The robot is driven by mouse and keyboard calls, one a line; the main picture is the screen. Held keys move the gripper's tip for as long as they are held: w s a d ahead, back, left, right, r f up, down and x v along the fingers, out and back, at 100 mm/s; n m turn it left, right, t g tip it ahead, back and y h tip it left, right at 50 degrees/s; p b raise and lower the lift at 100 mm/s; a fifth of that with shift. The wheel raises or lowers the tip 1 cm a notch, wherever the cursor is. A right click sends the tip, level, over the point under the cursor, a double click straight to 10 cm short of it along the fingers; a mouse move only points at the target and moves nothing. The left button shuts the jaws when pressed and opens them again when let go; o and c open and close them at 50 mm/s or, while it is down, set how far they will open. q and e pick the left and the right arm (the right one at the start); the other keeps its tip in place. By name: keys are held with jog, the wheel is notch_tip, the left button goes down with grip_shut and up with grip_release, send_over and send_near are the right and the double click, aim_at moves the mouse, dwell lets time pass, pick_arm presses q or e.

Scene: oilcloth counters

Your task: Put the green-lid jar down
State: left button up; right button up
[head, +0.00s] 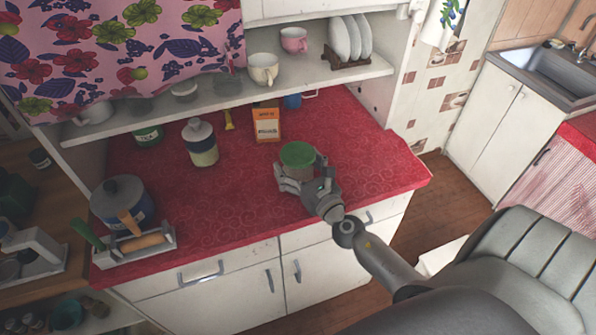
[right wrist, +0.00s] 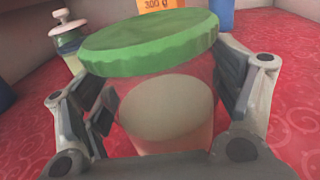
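The green-lid jar (head: 297,155) is near the front right of the red counter (head: 240,207), with its green lid on top and a clear body. It fills the middle of the right wrist view (right wrist: 165,110), where pale contents show through the body. My right gripper (head: 301,174) has its fingers closed around the jar's sides, below the lid. The jar's base is hidden, so I cannot tell whether it touches the counter. My left gripper is not in view.
An orange-and-white box (head: 267,122) and a white-topped jar (head: 201,143) stand behind to the left. A blue pot (head: 124,200) and a utensil tray (head: 140,243) are at the left. A shelf (head: 210,97) overhangs the back. The counter's middle is clear.

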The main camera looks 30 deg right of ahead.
jog(key=c, duration=0.7)
jog(key=shift+c, duration=1.3)
jog(key=shift+r, duration=0.1)
